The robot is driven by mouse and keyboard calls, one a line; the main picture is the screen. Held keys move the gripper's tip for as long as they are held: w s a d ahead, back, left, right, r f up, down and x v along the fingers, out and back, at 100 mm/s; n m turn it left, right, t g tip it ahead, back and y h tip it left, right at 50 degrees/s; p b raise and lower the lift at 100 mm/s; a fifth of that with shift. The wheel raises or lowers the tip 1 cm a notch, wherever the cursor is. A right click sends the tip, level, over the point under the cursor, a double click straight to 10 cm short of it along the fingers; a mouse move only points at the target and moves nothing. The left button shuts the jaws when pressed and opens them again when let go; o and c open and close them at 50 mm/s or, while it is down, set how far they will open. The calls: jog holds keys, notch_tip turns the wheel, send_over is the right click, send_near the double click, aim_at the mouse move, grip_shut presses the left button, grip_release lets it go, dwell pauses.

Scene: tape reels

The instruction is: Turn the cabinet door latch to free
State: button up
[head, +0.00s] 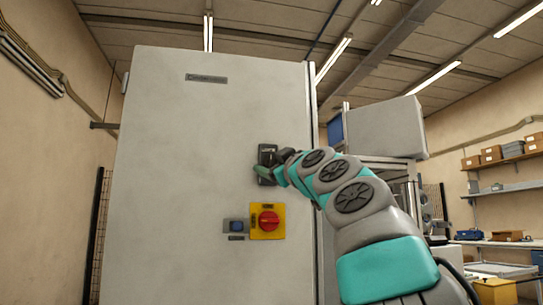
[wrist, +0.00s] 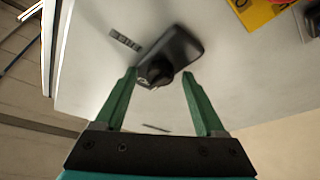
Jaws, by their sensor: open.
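The cabinet door (head: 200,150) is a tall, pale grey panel that looks closed in the head view. The latch (head: 267,152) is a dark fitting near its right edge, partly hidden by my gripper (head: 266,168). In the wrist view the latch (wrist: 180,48) is a black rounded plate with a short black handle or knob. My gripper (wrist: 158,76) is open, its two green fingers spread to either side of the knob end. Gaps show between the knob and both fingers. I cannot tell how deep the fingertips reach.
A red rotary switch (head: 268,220) on a yellow plate and a small grey-blue fitting (head: 236,226) sit below the latch. A small label (wrist: 124,38) lies beside the latch in the wrist view. Shelves with boxes (head: 490,155) stand at the far right.

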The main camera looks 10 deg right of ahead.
jog(key=shift+w, duration=0.2)
jog(key=shift+c, duration=0.2)
grip_shut()
dwell(0.4)
